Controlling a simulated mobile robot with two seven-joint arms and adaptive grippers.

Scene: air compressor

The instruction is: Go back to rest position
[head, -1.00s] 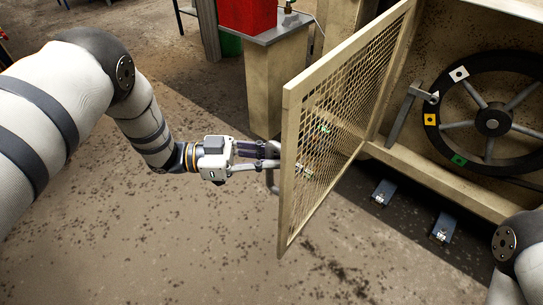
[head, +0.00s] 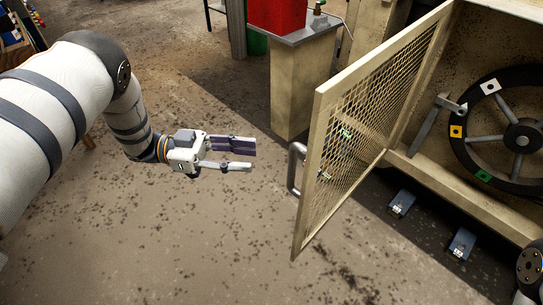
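My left gripper (head: 252,157) is open and empty, with its fingers pointing right. It hangs over the floor, a short gap to the left of the door handle (head: 295,168) and not touching it. The beige mesh door (head: 308,190) of the compressor housing stands swung open. My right arm (head: 530,268) shows only as a small part at the bottom right corner. Its gripper is out of the picture.
Behind the door, the housing holds a black spoked wheel (head: 480,150) with coloured squares. Two blue-grey pedals (head: 402,203) lie on the floor below. A beige pedestal (head: 300,95) carries a red box (head: 278,15). The floor left of the door is free.

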